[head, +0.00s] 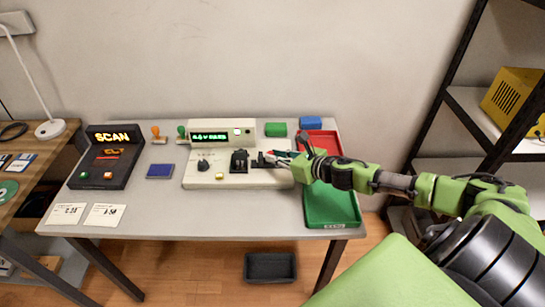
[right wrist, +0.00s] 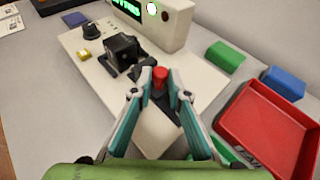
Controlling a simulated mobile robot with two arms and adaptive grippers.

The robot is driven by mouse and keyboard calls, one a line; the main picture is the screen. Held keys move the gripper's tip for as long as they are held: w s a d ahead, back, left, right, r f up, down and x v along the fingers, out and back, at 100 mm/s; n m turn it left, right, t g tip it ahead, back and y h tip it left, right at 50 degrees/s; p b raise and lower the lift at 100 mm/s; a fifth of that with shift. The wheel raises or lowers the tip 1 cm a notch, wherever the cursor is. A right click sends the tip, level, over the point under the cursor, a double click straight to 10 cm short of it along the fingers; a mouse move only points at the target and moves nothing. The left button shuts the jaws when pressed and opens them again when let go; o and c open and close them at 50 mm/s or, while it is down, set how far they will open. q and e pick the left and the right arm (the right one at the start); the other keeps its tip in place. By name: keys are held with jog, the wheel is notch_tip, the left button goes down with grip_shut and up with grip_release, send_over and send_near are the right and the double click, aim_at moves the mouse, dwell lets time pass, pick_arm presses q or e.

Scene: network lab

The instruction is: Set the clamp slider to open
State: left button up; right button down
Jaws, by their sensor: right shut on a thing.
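The white device (head: 215,178) stands in the middle of the grey table. At its right end a slider with a red knob (right wrist: 160,76) sits on a dark track (right wrist: 170,108); I take it as the clamp slider. My right gripper (head: 277,158) reaches in from the right, and its fingers (right wrist: 161,84) are closed around the red knob in the right wrist view. The fingers hide part of the knob and track, and no label for its positions is readable. My left gripper is not in view.
The device also has a black block (head: 239,161), a dark dial (head: 204,165), a yellow button (head: 220,176) and a lit display (head: 209,137). A red tray (right wrist: 262,125) and a green tray (head: 331,208) lie to the right. Green (head: 275,129) and blue (head: 310,123) blocks lie behind.

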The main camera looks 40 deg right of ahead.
aim_at(290, 177)
jog(key=shift+d, duration=0.15)
jog(key=c, duration=1.9)
grip_release()
jog(key=shift+s+d, duration=0.15)
jog(key=shift+s, duration=0.05)
jog(key=shift+v, duration=6)
jog(key=shift+r, duration=0.1)
